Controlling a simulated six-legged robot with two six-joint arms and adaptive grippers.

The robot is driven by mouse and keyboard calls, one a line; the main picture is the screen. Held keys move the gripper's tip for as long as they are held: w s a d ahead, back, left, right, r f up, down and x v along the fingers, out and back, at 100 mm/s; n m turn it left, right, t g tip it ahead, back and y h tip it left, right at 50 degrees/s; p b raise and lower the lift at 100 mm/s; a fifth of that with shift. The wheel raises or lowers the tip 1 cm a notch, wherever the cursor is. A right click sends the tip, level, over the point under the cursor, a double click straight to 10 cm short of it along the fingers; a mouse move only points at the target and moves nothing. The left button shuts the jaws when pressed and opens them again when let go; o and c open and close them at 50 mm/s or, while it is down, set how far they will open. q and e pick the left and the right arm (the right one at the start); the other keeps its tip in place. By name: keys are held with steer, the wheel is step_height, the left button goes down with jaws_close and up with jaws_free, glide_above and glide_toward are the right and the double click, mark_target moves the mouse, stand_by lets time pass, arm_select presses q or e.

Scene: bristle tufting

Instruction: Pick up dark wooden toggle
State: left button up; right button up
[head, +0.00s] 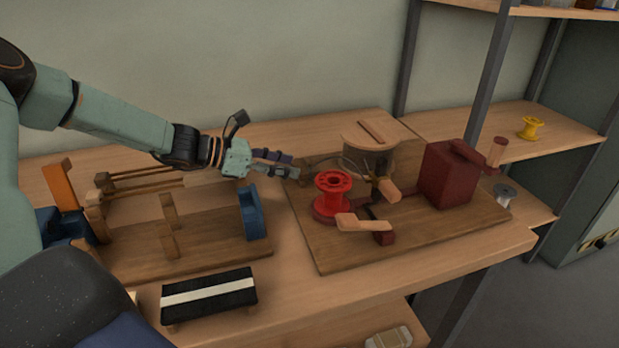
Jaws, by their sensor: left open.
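A brown wooden bar (372,131) lies across the pale round top (358,139) of a drum at the back of the right-hand board; it looks most like the dark wooden toggle, but I cannot be sure. My left gripper (292,165) reaches in from the left over the gap between the two boards. It is open and apart from the bar, to its left and nearer me. I see nothing held in it. My right gripper is not in view.
A red spool (333,190), wooden handles and a dark red block (448,175) stand on the right board (437,228). The left board carries a wooden frame and a blue block (250,213). A black brush-like block (209,295) lies in front. A yellow spool (530,127) sits on the right shelf.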

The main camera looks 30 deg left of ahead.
mark_target(309, 170)
arm_select(q)
steer(key=shift+w+d+f, duration=0.15)
steer(key=shift+f, duration=0.1)
steer(key=shift+w+d+b, duration=0.15)
steer(key=shift+d+b, duration=0.25)
steer(key=shift+d, duration=0.1)
steer(key=shift+w+d+f+b, duration=0.1)
steer(key=shift+w+d+b, duration=0.1)
steer(key=shift+d+b, duration=0.15)
steer(key=b+x, duration=0.2)
steer(key=shift+w+d+f, duration=0.1)
steer(key=shift+w+f, duration=0.25)
steer(key=shift+w+d, duration=0.2)
steer(key=shift+w, duration=0.05)
steer(key=shift+w+d+b, duration=0.15)
steer(key=shift+d+b, duration=0.1)
steer(key=shift+b, duration=0.1)
steer(key=shift+a, duration=0.1)
steer(key=c, duration=0.9)
